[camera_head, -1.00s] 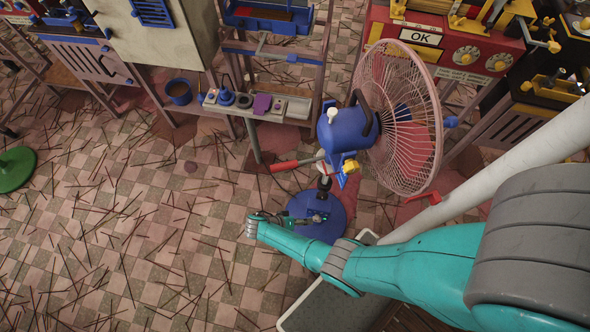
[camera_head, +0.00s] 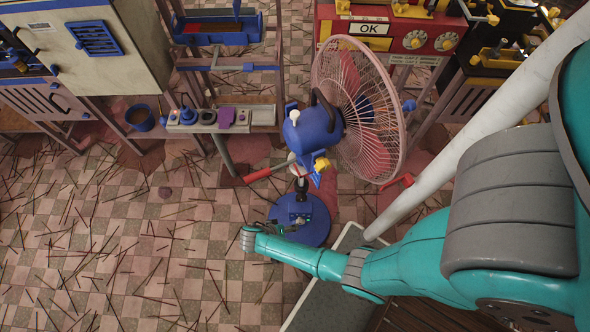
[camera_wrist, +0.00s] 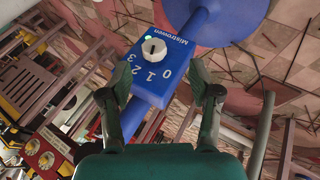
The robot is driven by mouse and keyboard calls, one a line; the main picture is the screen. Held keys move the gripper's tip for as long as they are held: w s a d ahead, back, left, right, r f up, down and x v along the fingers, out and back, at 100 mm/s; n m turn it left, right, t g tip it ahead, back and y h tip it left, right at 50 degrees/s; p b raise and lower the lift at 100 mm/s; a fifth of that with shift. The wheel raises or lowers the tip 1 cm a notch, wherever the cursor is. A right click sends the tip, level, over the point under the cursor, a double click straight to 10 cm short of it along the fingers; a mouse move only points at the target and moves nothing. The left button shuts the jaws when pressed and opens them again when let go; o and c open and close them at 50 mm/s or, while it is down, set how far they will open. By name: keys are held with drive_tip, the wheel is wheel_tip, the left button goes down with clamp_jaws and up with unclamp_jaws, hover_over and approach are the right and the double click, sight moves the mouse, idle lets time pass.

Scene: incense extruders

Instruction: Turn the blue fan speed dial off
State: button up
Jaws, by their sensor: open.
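The blue fan (camera_head: 318,130) with a pink wire cage stands on a round blue base (camera_head: 314,232) in the head view. In the wrist view its blue control box (camera_wrist: 152,79) carries a white speed dial (camera_wrist: 154,47) and the numbers 0, 1, 2 and 3. The dial's pointer position is too small to read surely. My gripper (camera_wrist: 160,90) is open, its fingers apart on either side of the box, with the dial farther off beyond the fingertips. I cannot tell whether the fingers touch the box. In the head view my gripper (camera_head: 284,227) is low beside the fan's base.
A red machine (camera_head: 388,38) with an OK sign stands behind the fan. A bench with a grey tray (camera_head: 184,128) is at its left, near a blue cup (camera_head: 139,117). A white pole (camera_head: 455,135) slants at the right. Thin sticks litter the tiled floor.

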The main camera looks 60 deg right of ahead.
sight(300, 223)
drive_tip(key=s+d+r+m+t+y, duration=0.1)
drive_tip(key=s+d+r+t+y, duration=0.2)
drive_tip(key=s+r+t, duration=0.15)
drive_tip(key=x, duration=1.1)
drive_tip(key=shift+w+a, duration=0.15)
drive_tip(key=shift+w, duration=0.05)
drive_tip(key=c, duration=1.1)
drive_tip(key=shift+c, duration=0.2)
